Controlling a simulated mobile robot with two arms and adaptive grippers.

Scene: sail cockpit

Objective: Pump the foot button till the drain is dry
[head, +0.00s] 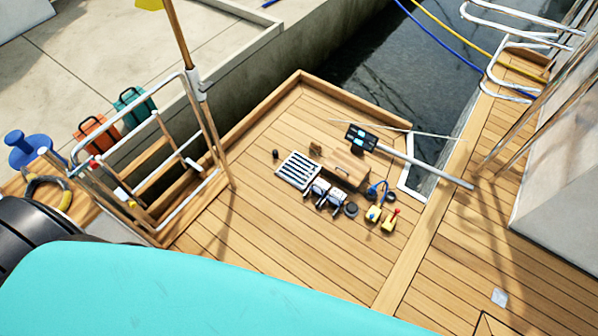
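A drain grate (298,171) with pale bars and dark slots lies flat in the teak deck near the middle of the head view. Whether water stands in it is too small to tell. A round black disc (351,209), which may be the foot button, sits on the deck to the right of and below the grate. A smaller black knob (275,153) stands at the grate's upper left. I cannot tell for sure which is the button. Neither of my grippers shows in the head view.
Dark-and-silver fittings (322,193), a wooden box (340,170), yellow items (381,215) and a long pole (420,160) crowd the deck near the grate. A ladder and rail (150,160) stand left. Open water (370,60) lies beyond the edge. The lower right deck is mostly clear.

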